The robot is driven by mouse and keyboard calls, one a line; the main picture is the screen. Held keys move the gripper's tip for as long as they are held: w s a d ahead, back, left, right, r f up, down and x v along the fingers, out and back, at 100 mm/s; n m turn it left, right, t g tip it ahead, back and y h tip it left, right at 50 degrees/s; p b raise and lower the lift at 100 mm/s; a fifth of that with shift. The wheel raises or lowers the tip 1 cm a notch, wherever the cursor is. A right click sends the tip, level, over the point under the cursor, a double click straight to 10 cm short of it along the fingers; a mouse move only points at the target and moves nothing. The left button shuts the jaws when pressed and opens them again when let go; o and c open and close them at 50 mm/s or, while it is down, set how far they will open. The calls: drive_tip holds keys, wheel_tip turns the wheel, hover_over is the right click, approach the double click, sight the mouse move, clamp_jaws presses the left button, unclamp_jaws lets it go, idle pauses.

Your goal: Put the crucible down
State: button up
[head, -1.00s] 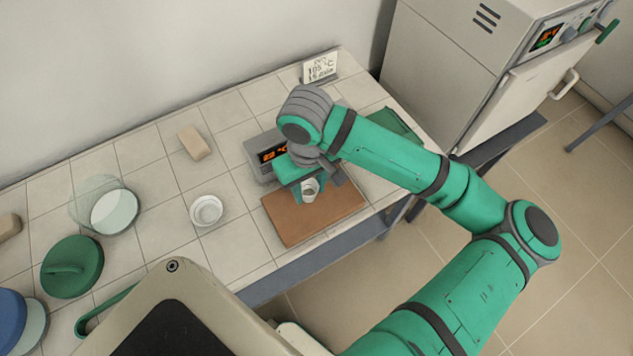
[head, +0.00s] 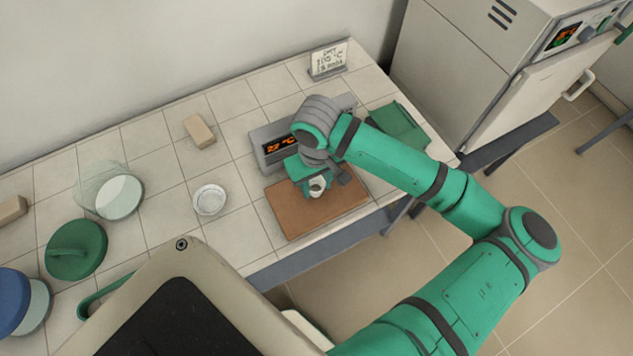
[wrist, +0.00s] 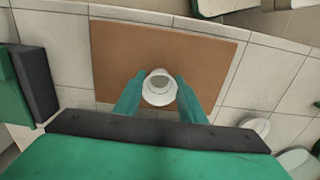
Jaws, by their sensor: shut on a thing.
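The crucible (head: 317,187) is a small white cup, between the fingers of my gripper (head: 314,185). In the wrist view the crucible (wrist: 159,87) shows its round open mouth, with a green finger on each side. My gripper (wrist: 158,92) is shut on it. The crucible is over the brown board (head: 292,219), near its middle in the head view. I cannot tell whether its base touches the board. In the wrist view the board (wrist: 115,55) spreads out around and beyond the crucible.
A balance with a lit display (head: 281,146) stands just behind the board. A white dish (head: 209,199) sits to the left. Bare tiles surround the dish.

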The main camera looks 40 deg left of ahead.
drive_tip(key=o, duration=1.1)
drive_tip(key=shift+c, duration=0.2)
wheel_tip(320, 180, up, 12)
drive_tip(key=shift+r, duration=0.15)
